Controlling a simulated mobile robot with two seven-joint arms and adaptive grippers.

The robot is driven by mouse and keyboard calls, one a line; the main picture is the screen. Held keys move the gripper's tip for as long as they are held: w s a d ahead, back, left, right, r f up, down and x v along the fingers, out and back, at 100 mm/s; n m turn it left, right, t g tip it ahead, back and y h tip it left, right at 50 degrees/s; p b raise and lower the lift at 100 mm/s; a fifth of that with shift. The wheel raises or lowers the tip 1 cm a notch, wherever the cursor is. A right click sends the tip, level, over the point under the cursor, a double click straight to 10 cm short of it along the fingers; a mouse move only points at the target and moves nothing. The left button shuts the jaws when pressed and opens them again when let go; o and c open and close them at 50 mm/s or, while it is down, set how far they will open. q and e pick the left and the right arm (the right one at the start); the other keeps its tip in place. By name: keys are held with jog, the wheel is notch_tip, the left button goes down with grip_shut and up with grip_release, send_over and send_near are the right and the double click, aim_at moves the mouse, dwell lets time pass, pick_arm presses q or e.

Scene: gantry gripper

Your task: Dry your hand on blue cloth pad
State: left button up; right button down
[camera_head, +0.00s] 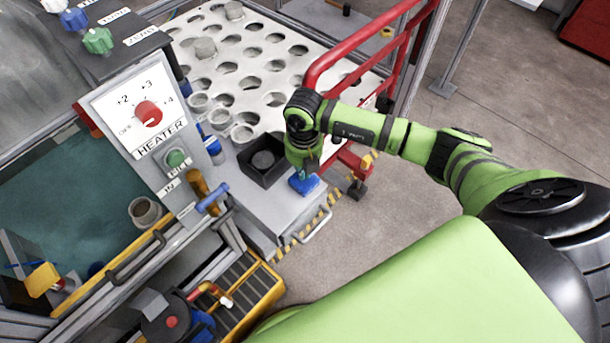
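The blue cloth pad (304,184) lies on the grey bench top near its front right corner. My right arm reaches in from the right. My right gripper (302,178) points down at the pad, its tip at or just above the pad's surface; I cannot tell whether it touches. The fingers are small and partly hidden by the wrist, so their opening is unclear. My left gripper is not in view.
A black square container (262,160) stands just left of the pad. A red rail (365,45) rises behind my arm. A perforated white rack (240,65) fills the back. A heater panel (140,108) with a red knob stands at left.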

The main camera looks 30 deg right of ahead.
notch_tip(320, 180, up, 6)
jog(key=p, duration=0.4)
jog(key=shift+r+p, duration=0.15)
jog(key=shift+p, duration=0.15)
